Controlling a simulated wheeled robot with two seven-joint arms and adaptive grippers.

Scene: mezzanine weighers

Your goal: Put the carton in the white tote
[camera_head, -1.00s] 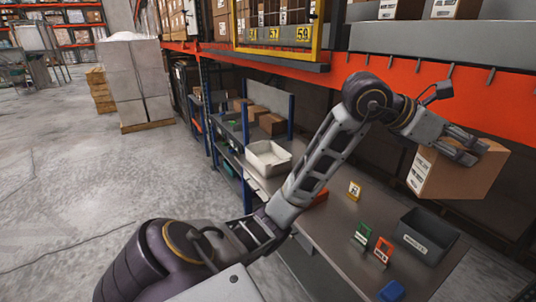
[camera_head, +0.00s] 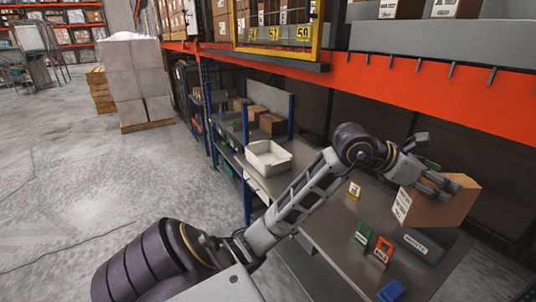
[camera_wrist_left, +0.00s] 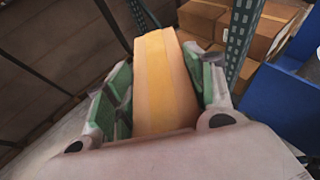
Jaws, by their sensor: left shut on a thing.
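The brown carton (camera_head: 437,207) with a white label hangs in my left gripper (camera_head: 436,182), above the right part of the table and over the grey bin. In the left wrist view the carton (camera_wrist_left: 165,80) sits between the green-padded fingers of my left gripper (camera_wrist_left: 163,100), which is shut on it. The white tote (camera_head: 268,158) stands on the bench farther back, left of my left arm and well apart from the carton. Its inside looks empty from here. My right gripper is not in view.
The grey bin (camera_head: 424,246), partly hidden by the carton, stands on the table (camera_head: 335,232). An orange rack beam (camera_head: 400,85) runs behind. Brown boxes (camera_head: 272,124) stand behind the tote.

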